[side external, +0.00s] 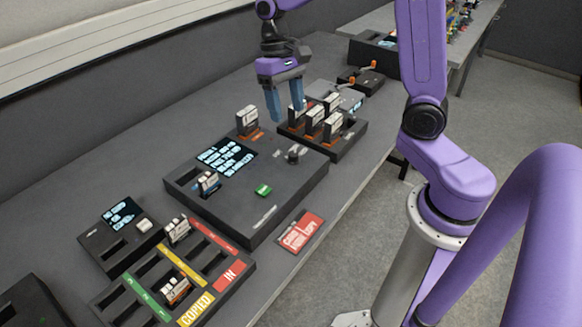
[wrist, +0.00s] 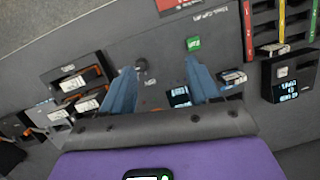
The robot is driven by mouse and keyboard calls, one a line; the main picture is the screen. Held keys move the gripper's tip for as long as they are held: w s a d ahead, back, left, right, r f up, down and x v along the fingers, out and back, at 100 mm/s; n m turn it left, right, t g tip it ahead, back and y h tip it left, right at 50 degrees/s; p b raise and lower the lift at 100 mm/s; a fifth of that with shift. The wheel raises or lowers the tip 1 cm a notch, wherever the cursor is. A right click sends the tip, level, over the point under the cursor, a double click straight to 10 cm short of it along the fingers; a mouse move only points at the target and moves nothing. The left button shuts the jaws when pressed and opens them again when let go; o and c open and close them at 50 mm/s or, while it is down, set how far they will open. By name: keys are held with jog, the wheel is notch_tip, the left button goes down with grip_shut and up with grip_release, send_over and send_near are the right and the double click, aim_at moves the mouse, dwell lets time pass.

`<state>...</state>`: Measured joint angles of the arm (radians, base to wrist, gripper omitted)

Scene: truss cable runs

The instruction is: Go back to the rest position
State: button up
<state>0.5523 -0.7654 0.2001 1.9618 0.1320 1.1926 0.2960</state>
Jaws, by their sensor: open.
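My gripper (side external: 285,97) is purple with two blue fingers. It hangs above the table, near the back edge of the big console and the cartridge rack, and its fingers are apart with nothing between them. In the wrist view the two blue fingers of my gripper (wrist: 158,88) are spread wide over the console. The big dark console (side external: 262,190) has a lit text screen, a green button (side external: 263,190), a dark knob (side external: 293,154) and a cartridge (side external: 208,183) standing in it.
A rack (side external: 345,147) with several cartridges stands behind the console, and one cartridge (side external: 247,120) stands beside it. A sorting tray (side external: 238,268) with coloured strips, a small screen box (side external: 105,250) and a red card (side external: 298,232) are nearer the camera. A wall borders the table's left.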

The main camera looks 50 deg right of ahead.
jog(key=s+a+n+t, duration=0.2)
jog(key=s+a+n, duration=0.2)
jog(key=s+n, duration=1)
jog(key=s+f, duration=0.1)
jog(key=s, duration=0.7)
jog(key=shift+t, duration=0.4)
